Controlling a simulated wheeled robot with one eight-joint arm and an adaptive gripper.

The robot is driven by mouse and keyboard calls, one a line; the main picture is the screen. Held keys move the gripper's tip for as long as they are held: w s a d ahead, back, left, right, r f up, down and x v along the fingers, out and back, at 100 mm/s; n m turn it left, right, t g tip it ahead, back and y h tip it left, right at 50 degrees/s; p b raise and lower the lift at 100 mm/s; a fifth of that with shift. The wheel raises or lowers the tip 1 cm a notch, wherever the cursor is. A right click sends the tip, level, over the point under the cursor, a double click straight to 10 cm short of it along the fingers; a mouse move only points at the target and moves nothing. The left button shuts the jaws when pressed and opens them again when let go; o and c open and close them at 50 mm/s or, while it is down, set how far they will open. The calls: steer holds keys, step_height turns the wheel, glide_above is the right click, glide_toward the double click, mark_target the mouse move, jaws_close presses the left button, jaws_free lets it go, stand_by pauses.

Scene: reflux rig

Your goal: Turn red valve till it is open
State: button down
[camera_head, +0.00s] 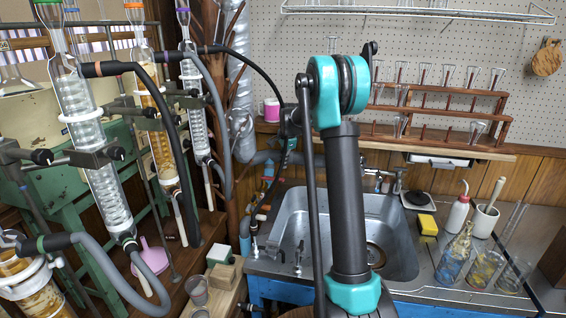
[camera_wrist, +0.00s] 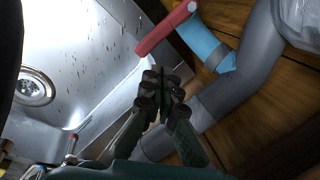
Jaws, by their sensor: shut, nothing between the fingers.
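The red valve handle (camera_wrist: 167,30) shows in the wrist view as a red bar on a light-blue pipe (camera_wrist: 207,46), next to the sink's edge. It slants from upper right to lower left. My gripper (camera_wrist: 163,88) is shut and empty, its fingertips below the handle in the picture; no contact with it is visible. In the head view a small red part (camera_head: 268,169) shows among the pipes left of the sink. There my wrist hangs over that corner, and the fingers are too small to make out.
The metal sink (camera_head: 398,215) lies to the right of the pipes, with its drain in the wrist view (camera_wrist: 36,87). A thick grey pipe (camera_wrist: 222,100) runs close beside my fingers. Glass condensers (camera_head: 97,150) with hoses stand at left. Bottles and flasks (camera_head: 453,255) stand right of the sink.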

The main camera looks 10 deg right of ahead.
mark_target(282, 179)
steer(key=shift+s+a+f, duration=0.15)
steer(key=shift+a+f, duration=0.05)
steer(key=shift+f, duration=0.9)
steer(key=shift+s+a+f, duration=0.15)
steer(key=shift+s+f, duration=0.05)
steer(key=shift+f, duration=0.85)
steer(key=shift+s+a+f, duration=0.15)
steer(key=shift+a+f, duration=0.05)
steer(key=shift+f, duration=0.9)
steer(key=shift+s+a, duration=0.85)
steer(key=shift+a, duration=0.5)
steer(key=shift+s+a, duration=0.9)
steer(key=shift+a, duration=0.45)
steer(key=shift+s+a, duration=0.85)
steer(key=shift+a, duration=0.5)
steer(key=shift+d+r, duration=0.2)
steer(key=shift+r, duration=0.55)
steer(key=shift+d+r, duration=0.2)
steer(key=shift+r, duration=0.55)
steer(key=shift+d+r, duration=0.2)
steer(key=shift+r, duration=0.55)
